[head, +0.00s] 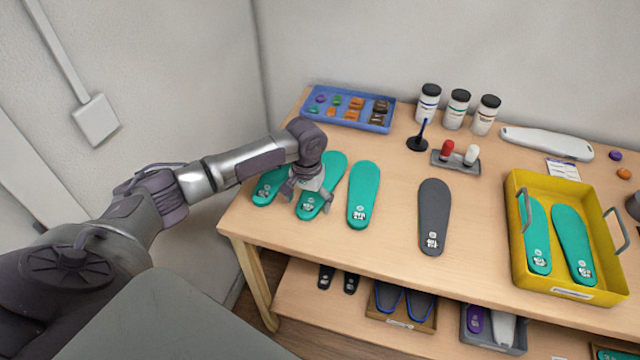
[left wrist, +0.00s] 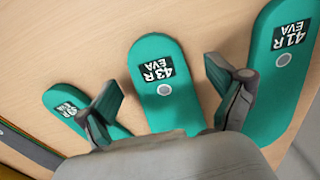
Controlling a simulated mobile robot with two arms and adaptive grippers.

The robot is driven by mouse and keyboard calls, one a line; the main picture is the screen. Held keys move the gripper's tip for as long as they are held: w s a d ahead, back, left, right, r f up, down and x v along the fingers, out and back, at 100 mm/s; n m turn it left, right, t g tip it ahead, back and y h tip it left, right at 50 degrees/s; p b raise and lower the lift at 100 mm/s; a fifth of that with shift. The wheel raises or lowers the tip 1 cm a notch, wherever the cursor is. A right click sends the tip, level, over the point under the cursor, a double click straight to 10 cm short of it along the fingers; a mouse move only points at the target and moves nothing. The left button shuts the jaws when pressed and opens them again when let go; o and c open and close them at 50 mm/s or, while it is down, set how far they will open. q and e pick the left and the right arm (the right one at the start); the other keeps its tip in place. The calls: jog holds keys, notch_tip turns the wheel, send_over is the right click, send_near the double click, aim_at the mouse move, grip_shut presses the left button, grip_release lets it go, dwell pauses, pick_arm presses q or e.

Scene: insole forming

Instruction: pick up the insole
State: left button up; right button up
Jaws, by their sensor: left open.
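Three teal insoles lie in a row at the left of the table in the head view: a left one (head: 270,186), a middle one (head: 334,165) and a right one (head: 364,192). My left gripper (head: 308,198) is open over the middle insole, its fingers on either side of it. In the left wrist view the open gripper (left wrist: 168,98) straddles an insole labelled 43 R EVA (left wrist: 157,48). An insole labelled 41 R EVA (left wrist: 278,85) lies right of it, and another teal insole (left wrist: 62,98) lies left, partly behind a finger. My right gripper is not in view.
A dark grey insole (head: 434,210) lies mid-table. A yellow tray (head: 516,215) at the right holds two teal insoles. A blue tray (head: 330,115), bottles (head: 458,108) and a stand with red and white knobs (head: 456,160) stand at the back. Bare wood lies around the grey insole.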

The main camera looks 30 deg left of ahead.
pick_arm(q)
jog(key=c, duration=1)
jog(key=shift+c, duration=0.2)
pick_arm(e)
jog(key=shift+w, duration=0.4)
pick_arm(q)
jog(key=shift+r, duration=0.55)
notch_tip(320, 180, up, 3)
jog(key=shift+w+f+b, duration=0.1)
jog(key=shift+b, duration=0.45)
jog(key=d+r+b, duration=0.1)
jog(key=d+r, duration=0.6)
jog(key=d, duration=0.4)
jog(key=shift+w+d+b, duration=0.15)
jog(key=shift+d+b, duration=0.25)
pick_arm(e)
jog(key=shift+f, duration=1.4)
pick_arm(q)
jog(key=shift+r, duration=0.1)
